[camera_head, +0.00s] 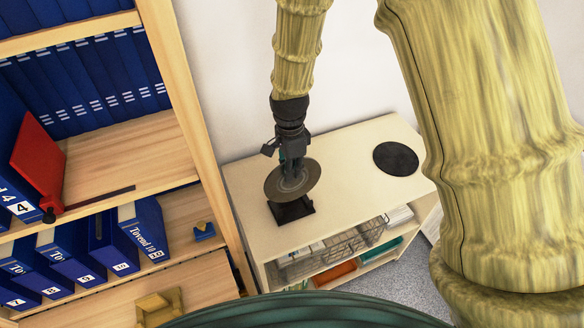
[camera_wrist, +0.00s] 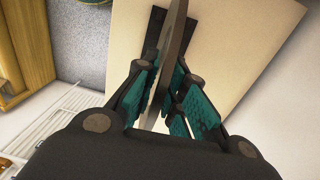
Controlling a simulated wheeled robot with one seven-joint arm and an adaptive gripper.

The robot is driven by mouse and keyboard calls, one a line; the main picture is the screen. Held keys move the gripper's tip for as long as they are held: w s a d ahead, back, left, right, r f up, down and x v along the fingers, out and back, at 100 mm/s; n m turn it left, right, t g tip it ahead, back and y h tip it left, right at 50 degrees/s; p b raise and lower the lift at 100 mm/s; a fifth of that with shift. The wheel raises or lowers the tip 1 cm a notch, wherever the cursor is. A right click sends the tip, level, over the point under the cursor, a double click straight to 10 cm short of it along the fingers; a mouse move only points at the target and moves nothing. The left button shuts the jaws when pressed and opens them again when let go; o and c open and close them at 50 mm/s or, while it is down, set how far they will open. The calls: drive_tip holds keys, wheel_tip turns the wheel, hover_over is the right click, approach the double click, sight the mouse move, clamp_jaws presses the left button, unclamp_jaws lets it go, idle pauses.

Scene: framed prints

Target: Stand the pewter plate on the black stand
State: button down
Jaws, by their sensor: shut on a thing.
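The pewter plate (camera_head: 292,181) is a grey-brown disc held on edge in my gripper (camera_head: 290,163), directly over the black stand (camera_head: 291,212) on the cream cabinet top. In the wrist view the plate (camera_wrist: 176,40) shows edge-on between the teal-padded fingers of my gripper (camera_wrist: 168,92), which are shut on it. Part of the black stand (camera_wrist: 152,32) shows behind the plate there. The plate's lower edge overlaps the stand in the head view; I cannot tell whether they touch.
A black round disc (camera_head: 396,159) lies on the right of the cabinet top (camera_head: 345,150). Wire baskets (camera_head: 335,245) sit on the shelf below. A wooden bookcase (camera_head: 185,100) with blue binders and a red object (camera_head: 38,165) stands at left. The cabinet top between stand and disc is clear.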

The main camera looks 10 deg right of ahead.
drive_tip(key=shift+f+b, duration=1.3)
drive_tip(key=shift+f, duration=1.1)
drive_tip(key=c, duration=1.4)
unclamp_jaws()
drive_tip(key=shift+r, duration=0.1)
wheel_tip(320, 180, up, 6)
drive_tip(key=p, duration=0.4)
drive_tip(key=shift+p, duration=0.3)
drive_tip(key=shift+d, duration=0.15)
